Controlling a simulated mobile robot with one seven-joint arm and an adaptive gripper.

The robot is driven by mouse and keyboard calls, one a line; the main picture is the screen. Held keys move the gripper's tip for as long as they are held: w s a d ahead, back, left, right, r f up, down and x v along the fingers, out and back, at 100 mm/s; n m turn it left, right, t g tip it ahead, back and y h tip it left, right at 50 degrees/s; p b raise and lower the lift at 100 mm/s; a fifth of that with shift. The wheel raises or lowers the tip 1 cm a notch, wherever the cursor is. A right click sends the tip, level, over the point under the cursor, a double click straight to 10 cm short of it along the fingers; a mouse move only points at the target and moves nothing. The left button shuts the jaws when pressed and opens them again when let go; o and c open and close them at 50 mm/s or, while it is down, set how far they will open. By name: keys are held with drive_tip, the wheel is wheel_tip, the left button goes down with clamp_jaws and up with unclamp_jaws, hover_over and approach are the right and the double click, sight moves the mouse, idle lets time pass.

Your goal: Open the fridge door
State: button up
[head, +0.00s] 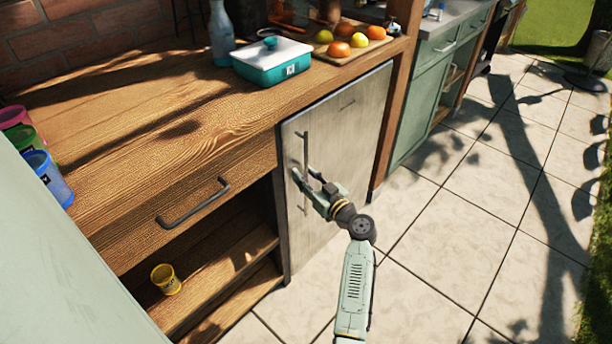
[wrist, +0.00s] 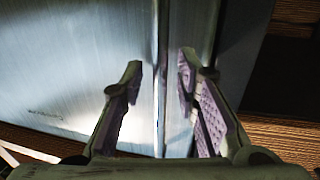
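The fridge door (head: 352,122) is a pale grey panel under the wooden counter, and it looks shut. Its long vertical handle (head: 305,143) is a thin bar near the left edge of the door. My gripper (head: 305,175) is at the handle, around its middle, and hides part of it. In the wrist view the handle (wrist: 162,40) runs upright between the two fingers of my gripper (wrist: 160,75). The fingers are apart, one on each side of the bar, with gaps visible. The door (wrist: 70,70) fills the background there.
A wooden drawer with a dark handle (head: 193,203) and open shelves with a yellow cup (head: 166,280) are left of the fridge. A teal box (head: 272,63) and a fruit board (head: 345,57) stand on the counter. The tiled floor (head: 440,240) before the door is clear.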

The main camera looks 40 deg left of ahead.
clamp_jaws()
idle(0.7)
